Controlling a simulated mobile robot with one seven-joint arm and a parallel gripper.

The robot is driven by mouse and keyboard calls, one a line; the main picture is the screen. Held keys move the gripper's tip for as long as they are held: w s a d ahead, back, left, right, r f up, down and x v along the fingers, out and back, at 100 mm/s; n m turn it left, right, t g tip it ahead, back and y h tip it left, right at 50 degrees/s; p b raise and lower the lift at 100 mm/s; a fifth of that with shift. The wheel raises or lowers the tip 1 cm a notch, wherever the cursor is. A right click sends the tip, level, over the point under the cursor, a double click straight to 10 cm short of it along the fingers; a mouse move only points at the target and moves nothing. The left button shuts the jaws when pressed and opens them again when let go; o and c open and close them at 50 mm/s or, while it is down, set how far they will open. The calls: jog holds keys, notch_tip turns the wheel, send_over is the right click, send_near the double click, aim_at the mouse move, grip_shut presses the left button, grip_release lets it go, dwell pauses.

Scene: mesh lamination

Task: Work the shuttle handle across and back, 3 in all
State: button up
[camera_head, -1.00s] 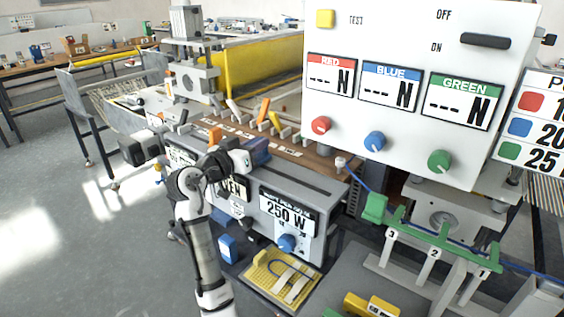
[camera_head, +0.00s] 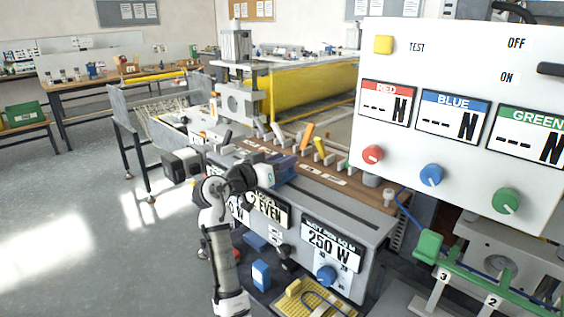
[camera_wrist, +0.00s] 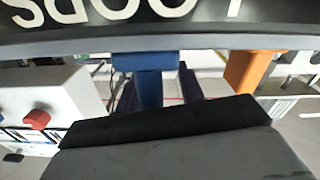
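My gripper (camera_head: 283,170) is over the front of the grey machine bench, near the row of levers. In the wrist view a blue upright block (camera_wrist: 150,80), which looks like the shuttle handle, stands just beyond the dark hand. Dark purple pieces that look like my fingers flank it on both sides. I cannot tell whether they press on it. In the head view blue and purple parts overlap at my gripper, and the handle cannot be picked out there. An orange lever (camera_wrist: 250,70) stands right of the block in the wrist view.
A white control box (camera_head: 455,120) with red, blue and green knobs rises at the right. A green numbered rack (camera_head: 480,280) is at lower right. The floor at left is clear.

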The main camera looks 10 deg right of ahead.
jog(key=shift+s, duration=0.1)
jog(key=b+v, duration=0.4)
jog(key=v, duration=0.9)
jog(key=shift+s+a, duration=0.2)
jog(key=shift+a, duration=0.1)
